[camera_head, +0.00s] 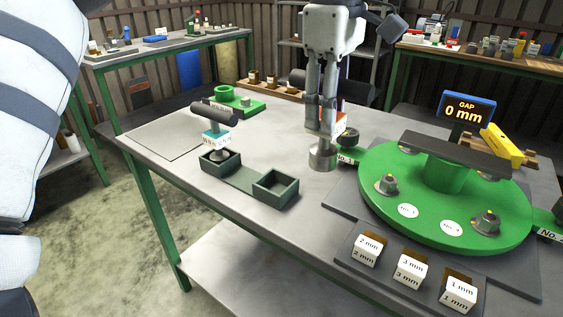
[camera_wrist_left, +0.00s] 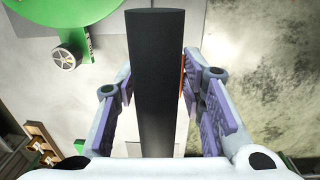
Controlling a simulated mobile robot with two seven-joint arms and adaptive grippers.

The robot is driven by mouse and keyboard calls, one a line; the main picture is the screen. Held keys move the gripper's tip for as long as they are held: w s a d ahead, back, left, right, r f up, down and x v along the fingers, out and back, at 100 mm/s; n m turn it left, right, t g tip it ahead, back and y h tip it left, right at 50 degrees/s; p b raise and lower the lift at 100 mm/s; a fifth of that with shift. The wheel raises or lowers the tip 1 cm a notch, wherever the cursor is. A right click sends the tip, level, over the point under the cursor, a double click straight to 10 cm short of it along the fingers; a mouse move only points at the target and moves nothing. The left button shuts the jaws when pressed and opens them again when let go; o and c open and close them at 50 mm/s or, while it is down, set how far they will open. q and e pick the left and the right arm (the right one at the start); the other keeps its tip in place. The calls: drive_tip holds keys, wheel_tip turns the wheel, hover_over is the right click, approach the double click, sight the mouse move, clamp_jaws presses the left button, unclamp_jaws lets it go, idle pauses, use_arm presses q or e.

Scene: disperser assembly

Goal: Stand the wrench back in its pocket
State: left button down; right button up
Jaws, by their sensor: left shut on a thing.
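My left gripper (camera_head: 321,128) is shut on a T-handled wrench with a dark bar handle (camera_head: 354,91), an orange and white collar and a metal socket (camera_head: 322,156). The wrench hangs upright, socket down, behind and right of the dark green two-pocket tray. I cannot tell whether the socket clears the table. In the left wrist view the dark handle (camera_wrist_left: 157,70) lies between the two fingers. The tray's right pocket (camera_head: 277,188) is empty. A second wrench with a teal collar (camera_head: 215,138) stands in the left pocket. My right gripper is not in view.
A green round disc (camera_head: 445,215) with nuts and a dark crossbar stands at the right. A gap display (camera_head: 467,108) reads 0 mm. Several labelled gauge blocks (camera_head: 409,270) lie in front. A green holder (camera_head: 237,103) is at the back. The table's front-left area is clear.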

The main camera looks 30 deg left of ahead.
use_arm(q)
drive_tip(key=a+f, duration=0.9)
drive_tip(key=f, duration=0.2)
drive_tip(key=shift+w+a+p, duration=0.3)
drive_tip(key=shift+w+a, duration=0.05)
drive_tip(key=shift+a, duration=0.05)
drive_tip(key=c, duration=1.5)
unclamp_jaws()
drive_tip(key=shift+f, duration=0.1)
drive_tip(key=o, duration=0.4)
drive_tip(key=shift+o, duration=0.2)
wheel_tip(320, 180, up, 12)
drive_tip(key=shift+s, duration=0.3)
